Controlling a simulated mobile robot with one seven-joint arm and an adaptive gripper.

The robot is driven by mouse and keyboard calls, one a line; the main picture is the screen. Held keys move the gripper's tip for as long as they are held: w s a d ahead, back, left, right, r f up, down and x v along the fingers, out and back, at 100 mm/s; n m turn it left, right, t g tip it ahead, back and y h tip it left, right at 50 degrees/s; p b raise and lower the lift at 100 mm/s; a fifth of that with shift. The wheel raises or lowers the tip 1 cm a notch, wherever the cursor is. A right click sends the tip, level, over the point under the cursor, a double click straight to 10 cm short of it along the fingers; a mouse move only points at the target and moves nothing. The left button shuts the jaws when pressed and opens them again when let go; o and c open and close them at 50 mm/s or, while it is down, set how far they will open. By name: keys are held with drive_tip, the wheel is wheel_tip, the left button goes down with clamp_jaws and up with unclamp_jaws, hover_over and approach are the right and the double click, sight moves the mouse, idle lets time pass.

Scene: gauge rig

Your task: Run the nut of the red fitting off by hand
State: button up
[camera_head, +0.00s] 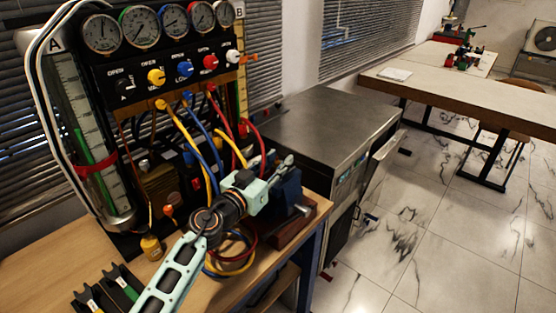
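The gauge rig (130,80) stands at the left, with a red knob (210,62) on its panel. Red hoses (250,128) curve down from the panel and pass behind my arm. I cannot make out a red fitting or its nut; the lower hose ends are small and partly hidden. My light green arm reaches up from the bottom, and its wrist end, with my gripper (283,163), is in front of the hoses near a blue vise (288,190). The fingers are too small to tell whether they are open or hold anything.
The vise sits on a red-brown base (300,228) at the bench's right edge. A small yellow bottle (151,247) and black holders (120,283) are on the wooden bench (60,270). A steel cabinet (325,120) stands behind. Open floor lies to the right.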

clamp_jaws()
drive_tip(key=shift+y, duration=0.3)
drive_tip(key=shift+d+n+t+y, duration=0.1)
drive_tip(key=shift+n+t+y, duration=0.8)
drive_tip(key=shift+n+y, duration=1.2)
drive_tip(key=shift+y, duration=0.7)
drive_tip(key=shift+y+p, duration=0.3)
unclamp_jaws()
drive_tip(key=shift+r, duration=0.1)
